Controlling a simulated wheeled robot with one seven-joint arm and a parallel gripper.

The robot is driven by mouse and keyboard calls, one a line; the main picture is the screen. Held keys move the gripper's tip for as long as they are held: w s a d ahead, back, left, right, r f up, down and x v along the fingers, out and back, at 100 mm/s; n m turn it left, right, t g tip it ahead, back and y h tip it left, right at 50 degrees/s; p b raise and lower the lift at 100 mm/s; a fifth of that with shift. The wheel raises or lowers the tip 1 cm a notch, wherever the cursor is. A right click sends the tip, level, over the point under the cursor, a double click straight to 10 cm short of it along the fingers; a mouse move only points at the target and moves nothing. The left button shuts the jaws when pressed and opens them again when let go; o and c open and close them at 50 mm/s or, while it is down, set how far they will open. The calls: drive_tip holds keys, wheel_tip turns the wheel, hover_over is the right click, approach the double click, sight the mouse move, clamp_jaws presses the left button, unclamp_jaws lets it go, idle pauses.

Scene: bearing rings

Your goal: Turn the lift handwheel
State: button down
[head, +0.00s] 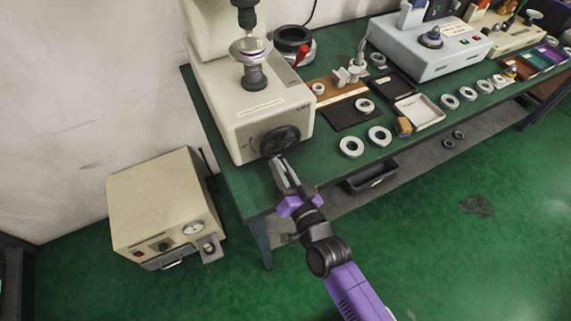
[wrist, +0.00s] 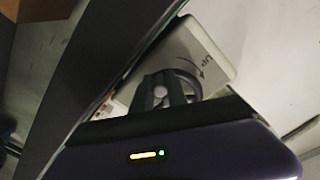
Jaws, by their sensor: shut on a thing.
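The lift handwheel (head: 280,141) is a black spoked wheel on the front face of a cream machine (head: 240,110). My gripper (head: 278,160) reaches up to the wheel's lower rim and is shut on it. In the wrist view the handwheel (wrist: 184,85) shows behind the fingers of my gripper (wrist: 160,88), beside a panel marked "UP" with a curved arrow. The fingers hide part of the rim. A round silver stage (head: 250,50) stands on top of the machine under a dark vertical spindle.
A green bench (head: 330,165) carries several metal rings, a white tray (head: 419,111) and a grey instrument box (head: 430,50) to the right. A beige cabinet (head: 160,205) with a gauge stands at the left. The green floor in front is mostly clear.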

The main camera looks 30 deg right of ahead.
sight(263, 151)
drive_tip(key=m, duration=0.2)
drive_tip(key=a+r+m+p, duration=0.1)
drive_tip(key=shift+a+m, duration=0.25)
drive_tip(key=shift+m, duration=0.15)
drive_tip(key=m, duration=0.1)
drive_tip(key=a+r+m+p, duration=0.1)
drive_tip(key=m, duration=0.1)
drive_tip(key=shift+r, duration=0.15)
drive_tip(key=m, duration=0.1)
drive_tip(key=r+m, duration=0.1)
drive_tip(key=m+p, duration=0.1)
drive_tip(key=m, duration=0.1)
drive_tip(key=shift+a+r+y, duration=0.2)
drive_tip(key=shift+a+y, duration=0.05)
drive_tip(key=shift+y, duration=0.05)
drive_tip(key=shift+r+m+p, duration=0.2)
drive_tip(key=shift+r+m, duration=0.2)
drive_tip(key=shift+m, duration=0.5)
drive_tip(key=shift+r+m+p, duration=0.15)
drive_tip(key=shift+r+m, duration=0.25)
drive_tip(key=shift+m, duration=0.5)
drive_tip(key=c, duration=1.3)
unclamp_jaws()
